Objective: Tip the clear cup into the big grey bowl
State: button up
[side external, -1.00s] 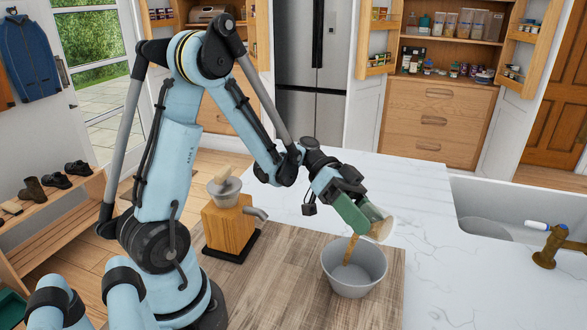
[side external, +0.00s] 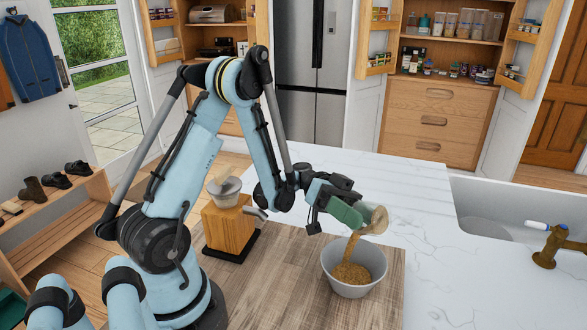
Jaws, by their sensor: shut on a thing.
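The clear cup (side external: 375,219) is tilted mouth-down to the right, above the big grey bowl (side external: 354,291). My gripper (side external: 351,216) is shut on the cup, its green fingers against the cup's side. A heap of the same grains (side external: 351,273) lies in the bowl. Some grains still show inside the cup. The bowl stands upright on the wooden part of the counter, and the cup is apart from it.
A wooden grinder (side external: 230,227) with a grey hopper stands on a black base left of the bowl. A sink (side external: 500,225) and a brass tap (side external: 551,247) are at the right. The white marble counter (side external: 425,190) behind the bowl is clear.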

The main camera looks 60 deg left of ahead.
jog(key=shift+r, duration=0.1)
jog(key=shift+r, duration=1.2)
jog(key=shift+f, duration=1.3)
jog(key=shift+r, duration=1.3)
jog(key=shift+f, duration=1.3)
